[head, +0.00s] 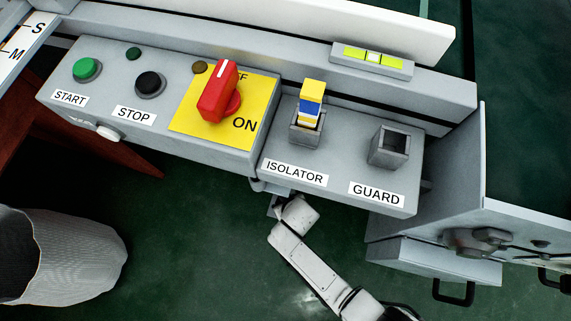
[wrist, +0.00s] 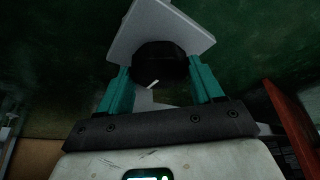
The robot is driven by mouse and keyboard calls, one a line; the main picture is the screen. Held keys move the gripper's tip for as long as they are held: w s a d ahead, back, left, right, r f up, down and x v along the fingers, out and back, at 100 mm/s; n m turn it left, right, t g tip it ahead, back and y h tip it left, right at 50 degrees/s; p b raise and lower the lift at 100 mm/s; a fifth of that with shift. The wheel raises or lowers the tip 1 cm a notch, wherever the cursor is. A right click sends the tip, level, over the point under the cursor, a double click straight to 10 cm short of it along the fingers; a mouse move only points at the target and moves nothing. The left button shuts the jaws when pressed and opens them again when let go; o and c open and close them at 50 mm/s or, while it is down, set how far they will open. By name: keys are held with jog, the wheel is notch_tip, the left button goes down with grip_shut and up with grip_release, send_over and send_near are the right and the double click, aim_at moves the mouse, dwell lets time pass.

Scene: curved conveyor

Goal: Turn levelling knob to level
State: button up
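The levelling knob (wrist: 160,66), dark and round, sits beneath a grey plate (wrist: 150,28) in the wrist view, with a short white mark near its lower edge. My gripper (wrist: 160,75) has its two teal fingers on either side of the knob, with no clear gap. It is too dark to tell whether they press on it. In the head view the gripper and knob are hidden under the panel, where my white arm reaches. A yellow-green spirit level (head: 355,54) is mounted at the upper right, with a pale patch near its middle.
The grey control panel (head: 232,148) carries a red isolator handle (head: 216,92), a green button (head: 86,69), a black button (head: 149,83) and a blue-yellow key block (head: 312,103). A ribbed bin (head: 85,262) stands at lower left; a grey cabinet (head: 435,262) is at right.

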jog(key=o, duration=0.4)
jog(key=shift+c, duration=0.2)
jog(key=p+v, duration=0.6)
jog(key=v, duration=0.4)
jog(key=shift+r, duration=0.35)
jog(key=shift+s, duration=0.1)
